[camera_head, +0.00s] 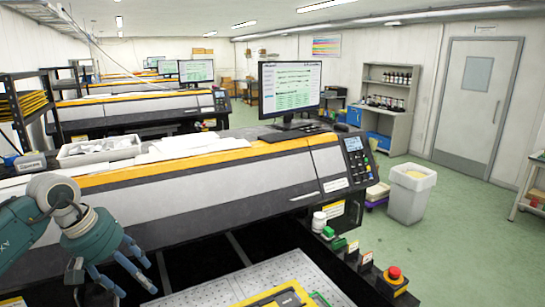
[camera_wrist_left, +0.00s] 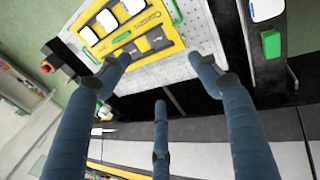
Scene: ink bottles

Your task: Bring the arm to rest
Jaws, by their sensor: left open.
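My left gripper (camera_head: 133,278) is in the lower left of the head view, in front of the wide printer (camera_head: 240,185). Its fingers are spread, with nothing between them. In the left wrist view the three blue fingers of the gripper (camera_wrist_left: 160,80) are apart and empty. Beyond their tips is a yellow tray (camera_wrist_left: 165,48) with white-topped items on a perforated metal bed (camera_wrist_left: 205,42). The tray (camera_head: 275,297) shows partly at the bottom edge of the head view. My right gripper is not in view.
A white bottle (camera_head: 319,222) and a red emergency button (camera_head: 394,273) are at the printer's right front. Dark bottles (camera_head: 397,78) fill a shelf at the back. A waste bin (camera_head: 410,193) stands on open green floor.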

